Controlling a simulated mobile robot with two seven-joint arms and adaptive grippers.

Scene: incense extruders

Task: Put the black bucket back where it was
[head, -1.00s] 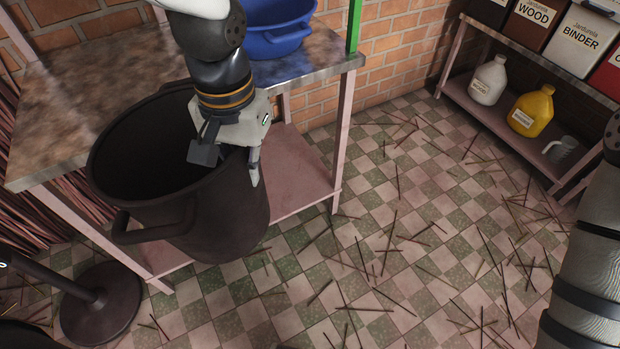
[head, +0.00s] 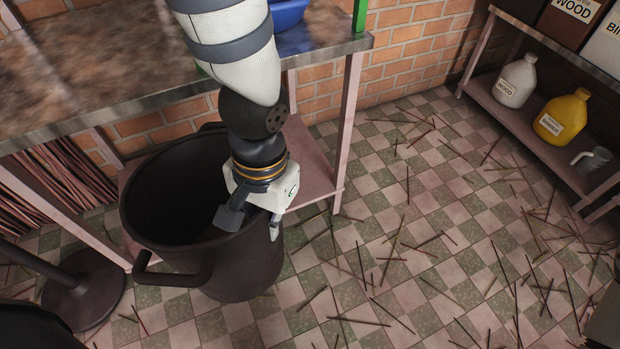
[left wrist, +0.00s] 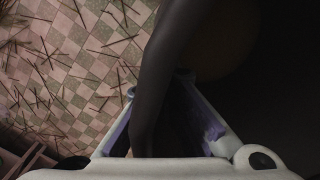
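The black bucket (head: 245,268) is upright in front of the shelf table in the head view, its open mouth facing up and a handle toward the lower left. My left gripper (head: 252,222) is shut on the bucket's right rim, one finger inside and one outside. In the left wrist view the dark rim (left wrist: 163,78) runs between the fingers of the left gripper (left wrist: 160,95). I cannot tell whether the bucket's base touches the floor. My right gripper is not in view.
The table (head: 120,100) stands behind the bucket, with a blue basin (head: 290,14) on top. A dark round stand base (head: 85,290) is at the lower left. Thin sticks litter the tiled floor (head: 400,230). A shelf with a white jug (head: 515,80) and yellow jug (head: 560,115) is at the right.

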